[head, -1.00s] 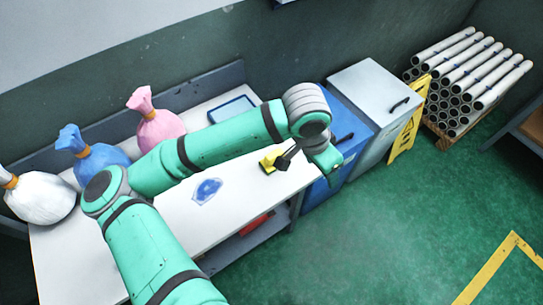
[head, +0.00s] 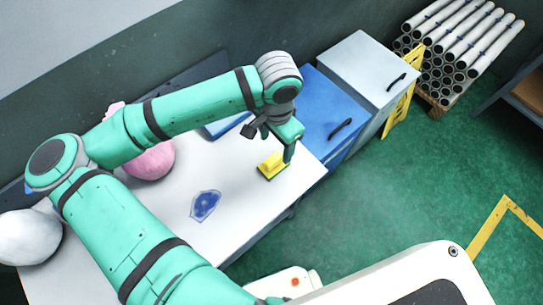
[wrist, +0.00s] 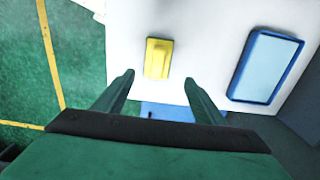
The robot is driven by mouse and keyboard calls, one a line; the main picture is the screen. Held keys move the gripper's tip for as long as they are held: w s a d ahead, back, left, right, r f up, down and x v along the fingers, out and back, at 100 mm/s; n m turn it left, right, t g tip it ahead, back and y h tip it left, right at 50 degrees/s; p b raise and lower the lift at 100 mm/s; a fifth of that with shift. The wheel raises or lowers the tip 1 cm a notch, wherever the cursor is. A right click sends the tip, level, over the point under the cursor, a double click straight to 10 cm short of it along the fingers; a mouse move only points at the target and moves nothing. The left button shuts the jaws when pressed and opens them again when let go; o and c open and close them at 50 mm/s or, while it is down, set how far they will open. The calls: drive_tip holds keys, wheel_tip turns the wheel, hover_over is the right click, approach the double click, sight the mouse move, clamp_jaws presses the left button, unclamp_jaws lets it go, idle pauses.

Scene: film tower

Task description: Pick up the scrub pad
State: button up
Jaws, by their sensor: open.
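The scrub pad (head: 271,165) is yellow with a darker strip along its lower edge. It lies on the white table near the table's right end. In the wrist view the scrub pad (wrist: 158,58) shows just beyond the fingertips, roughly centred between them. My gripper (wrist: 159,80) is open with nothing between its fingers. In the head view my gripper (head: 288,152) hangs over the table close to the pad's upper right side. Part of the fingers is hard to make out there, and I cannot tell the exact height gap.
The white table (head: 235,222) also holds a blue-rimmed tray (wrist: 234,92), a blue patterned patch (head: 205,205), a pink bag (head: 150,160) and a white bag (head: 28,237). A blue bin (head: 335,105) and grey bin (head: 362,68) stand off the table's right end.

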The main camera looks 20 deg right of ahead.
sight(274, 159)
drive_tip(key=f, duration=0.2)
drive_tip(key=s+f, duration=0.1)
drive_tip(key=f, duration=0.1)
drive_tip(key=shift+a, duration=0.3)
drive_tip(key=shift+a+f, duration=0.1)
drive_tip(key=shift+f, duration=1.95)
drive_tip(key=c, duration=1.2)
